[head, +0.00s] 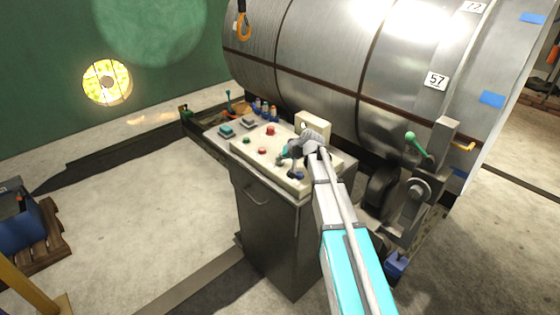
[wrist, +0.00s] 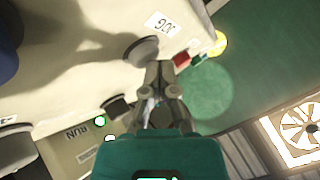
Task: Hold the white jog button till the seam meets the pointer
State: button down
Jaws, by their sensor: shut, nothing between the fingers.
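In the wrist view, a pale round button (wrist: 143,51), greyed by shadow, stands beside a white JOG label (wrist: 163,25) on the cream panel. My gripper (wrist: 160,68) is shut and empty, its fingertips close beside this button. Whether they touch it I cannot tell. In the head view my gripper (head: 284,157) is over the right part of the console top, and my wrist hides the jog button. The big steel drum (head: 330,60) has dark bands and number plates, one reading 57 (head: 436,80). A yellow piece (head: 463,146) juts out by the drum's lower right; I cannot tell whether it is the pointer. I cannot pick out the seam.
The console (head: 270,215) carries a red mushroom button (head: 270,130), a smaller red button (head: 262,151) and several other controls. A green-knobbed lever (head: 410,136) stands to its right. A RUN label (wrist: 77,132) has a lit green lamp (wrist: 100,121) nearby.

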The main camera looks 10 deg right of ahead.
jog(key=shift+r, duration=0.15)
jog(key=shift+r+p, duration=0.8)
jog(key=shift+p, duration=0.15)
jog(key=shift+r+p, duration=2.5)
jog(key=s+d+f+g+h, duration=0.2)
jog(key=s, duration=0.8)
jog(key=s+d+f+g+h, duration=0.1)
jog(key=s+d+g+h, duration=0.1)
jog(key=s, duration=0.9)
jog(key=s+d+f+g+h, duration=0.2)
jog(key=s, duration=0.9)
jog(key=shift+f+n+g, duration=0.3)
jog(key=shift+f+g, duration=0.05)
jog(key=shift+g, duration=0.05)
jog(key=shift+a, duration=0.1)
